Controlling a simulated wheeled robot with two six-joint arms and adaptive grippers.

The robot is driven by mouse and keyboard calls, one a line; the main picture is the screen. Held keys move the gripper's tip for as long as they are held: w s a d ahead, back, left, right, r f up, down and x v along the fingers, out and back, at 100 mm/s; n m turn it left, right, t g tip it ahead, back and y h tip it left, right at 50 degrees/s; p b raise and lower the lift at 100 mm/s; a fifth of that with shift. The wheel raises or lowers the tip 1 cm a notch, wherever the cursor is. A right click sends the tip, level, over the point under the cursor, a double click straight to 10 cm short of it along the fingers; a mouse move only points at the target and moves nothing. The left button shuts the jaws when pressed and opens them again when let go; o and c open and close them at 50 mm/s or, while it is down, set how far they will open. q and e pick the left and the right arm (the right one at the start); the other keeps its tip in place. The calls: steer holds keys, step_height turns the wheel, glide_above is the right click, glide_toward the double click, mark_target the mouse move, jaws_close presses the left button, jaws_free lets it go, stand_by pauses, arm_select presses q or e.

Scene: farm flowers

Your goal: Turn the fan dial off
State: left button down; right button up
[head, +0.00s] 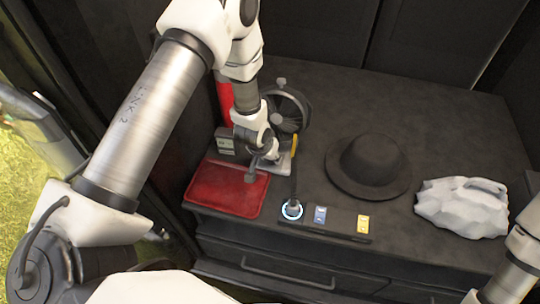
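A dark fan (290,108) stands at the back left of the black cabinet top, partly hidden by my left arm. My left gripper (264,169) is low in front of the fan, over the back right part of the red tray. Its fingers are small and dark, so I cannot tell whether they are open or shut. A round knob with a glowing blue ring (292,209) sits at the front edge, apart from and to the right of the gripper. I cannot tell if it is the fan dial. Only my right arm's link shows at the lower right; its gripper is out of view.
A red tray (215,192) lies at the front left. A blue tag (320,215) and a yellow tag (363,223) are right of the knob. A black hat (370,160) and a pale rock (462,207) stand to the right. A red cylinder (225,97) is behind my arm.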

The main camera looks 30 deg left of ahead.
arm_select(q)
steer(key=c, duration=0.8)
jaws_free()
steer(key=shift+f, duration=0.1)
steer(key=v, duration=1.2)
steer(key=shift+w, duration=0.1)
